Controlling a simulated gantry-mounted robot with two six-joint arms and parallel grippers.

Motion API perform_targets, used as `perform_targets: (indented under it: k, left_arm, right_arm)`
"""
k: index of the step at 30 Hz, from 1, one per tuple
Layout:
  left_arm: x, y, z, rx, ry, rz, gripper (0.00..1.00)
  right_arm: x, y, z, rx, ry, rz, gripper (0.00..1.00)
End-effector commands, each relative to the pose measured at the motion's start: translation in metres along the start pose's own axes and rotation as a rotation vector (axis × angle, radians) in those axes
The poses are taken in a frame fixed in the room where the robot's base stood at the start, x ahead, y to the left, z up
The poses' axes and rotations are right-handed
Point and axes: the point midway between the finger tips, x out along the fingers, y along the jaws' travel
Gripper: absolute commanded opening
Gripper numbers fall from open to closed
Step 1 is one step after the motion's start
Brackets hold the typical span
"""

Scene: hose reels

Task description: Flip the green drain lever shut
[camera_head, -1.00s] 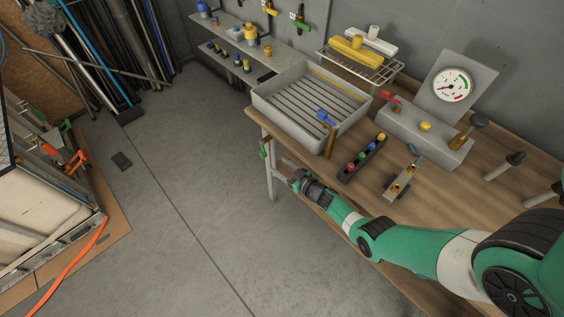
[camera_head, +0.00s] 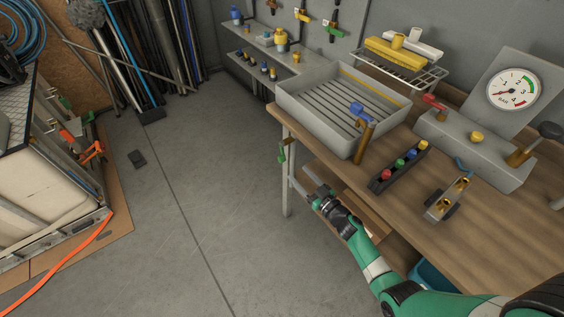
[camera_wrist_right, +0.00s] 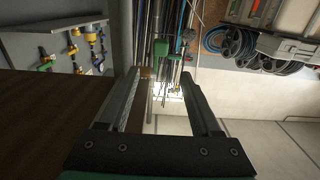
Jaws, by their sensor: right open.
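The green drain lever (camera_head: 282,151) hangs at the left end of the workbench, below the grey slatted basin (camera_head: 331,113) and near the bench leg. My right gripper (camera_head: 298,177) is open and empty, low beside the bench leg, a little below and right of the lever. In the right wrist view a green handle (camera_wrist_right: 160,47), apparently the lever, shows beyond the gap between my open fingers (camera_wrist_right: 160,76), with a brass piece near the left fingertip. I cannot tell whether they touch. My left gripper is not in view.
The bench top (camera_head: 480,232) holds a blue-handled tap (camera_head: 360,112), a rack of coloured fittings (camera_head: 399,166), a brass valve block (camera_head: 448,197) and a gauge stand (camera_head: 513,92). The bench leg (camera_head: 287,185) stands close to my right gripper. Open floor (camera_head: 205,200) lies left of the bench.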

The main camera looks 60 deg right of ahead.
Motion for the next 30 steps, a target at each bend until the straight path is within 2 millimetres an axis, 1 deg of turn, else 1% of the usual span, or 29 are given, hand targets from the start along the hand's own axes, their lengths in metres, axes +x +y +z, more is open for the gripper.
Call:
perform_targets:
  k: [2,5,12,15,18,22,28,29,30]
  left_arm:
    - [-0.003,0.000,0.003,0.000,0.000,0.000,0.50]
    - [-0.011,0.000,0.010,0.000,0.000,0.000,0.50]
    - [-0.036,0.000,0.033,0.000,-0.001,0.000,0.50]
    - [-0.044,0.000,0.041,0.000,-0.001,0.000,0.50]
    - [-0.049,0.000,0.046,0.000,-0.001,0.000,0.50]
    - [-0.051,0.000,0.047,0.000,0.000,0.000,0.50]
    - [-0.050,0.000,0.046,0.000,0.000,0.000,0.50]
    - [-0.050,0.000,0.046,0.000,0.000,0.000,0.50]
    - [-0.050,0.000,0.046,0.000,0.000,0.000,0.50]
  right_arm:
    - [0.007,0.000,0.001,0.000,0.002,-0.001,0.65]
    - [0.022,0.000,0.003,-0.001,0.003,-0.002,0.65]
    - [0.077,0.000,0.006,-0.001,0.003,-0.002,0.65]
    - [0.095,-0.001,0.005,-0.001,0.001,-0.001,0.65]
    - [0.108,0.000,0.003,0.000,0.001,-0.002,0.65]
    - [0.115,0.000,0.001,0.000,-0.001,0.000,0.65]
    - [0.115,0.000,-0.001,0.000,-0.002,0.000,0.65]
    - [0.115,0.000,-0.001,0.000,-0.002,0.000,0.63]
    - [0.115,0.000,-0.001,0.000,-0.002,0.000,0.56]
